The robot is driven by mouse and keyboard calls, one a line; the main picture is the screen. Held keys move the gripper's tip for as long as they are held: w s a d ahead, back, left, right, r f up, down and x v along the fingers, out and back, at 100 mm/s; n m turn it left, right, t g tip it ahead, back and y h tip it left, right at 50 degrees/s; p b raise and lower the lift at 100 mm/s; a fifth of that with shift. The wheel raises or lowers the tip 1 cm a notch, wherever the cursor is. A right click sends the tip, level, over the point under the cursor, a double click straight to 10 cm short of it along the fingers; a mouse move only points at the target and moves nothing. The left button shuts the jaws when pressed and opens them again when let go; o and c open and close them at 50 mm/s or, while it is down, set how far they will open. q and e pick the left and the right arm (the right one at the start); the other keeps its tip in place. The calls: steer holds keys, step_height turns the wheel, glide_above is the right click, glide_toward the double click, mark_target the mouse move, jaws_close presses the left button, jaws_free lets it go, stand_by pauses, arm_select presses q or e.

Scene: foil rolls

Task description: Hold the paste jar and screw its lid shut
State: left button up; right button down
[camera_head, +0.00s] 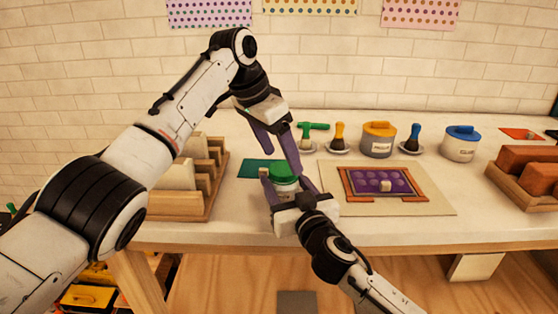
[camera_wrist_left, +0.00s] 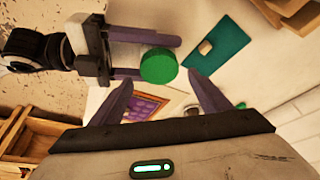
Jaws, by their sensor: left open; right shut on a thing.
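The paste jar (camera_head: 284,186) has a green lid (camera_head: 284,171) on top and stands upright near the table's front edge. My right gripper (camera_head: 283,187) is shut on the jar's body from the front. My left gripper (camera_head: 279,150) is open and empty, pointing down above the lid, apart from it. In the left wrist view the round green lid (camera_wrist_left: 158,66) shows from above, between the right gripper's fingers (camera_wrist_left: 145,56) and beyond my left fingertips (camera_wrist_left: 160,88). Whether the lid is fully seated cannot be told.
A teal mat (camera_head: 259,168) lies behind the jar. A wooden rack (camera_head: 190,203) stands at left. A purple foil panel in an orange frame (camera_head: 382,184) lies at right. Behind are brushes, an orange-lidded pot (camera_head: 379,139) and a blue-lidded pot (camera_head: 461,143).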

arm_select(q)
step_height(320, 180, up, 2)
steer(key=shift+r, duration=0.1)
steer(key=o, duration=0.6)
steer(key=shift+c, duration=0.2)
steer(key=shift+r, duration=0.1)
steer(key=v, duration=1.1)
steer(key=shift+a+r, duration=0.15)
steer(key=shift+r, duration=0.25)
steer(key=shift+s, duration=0.1)
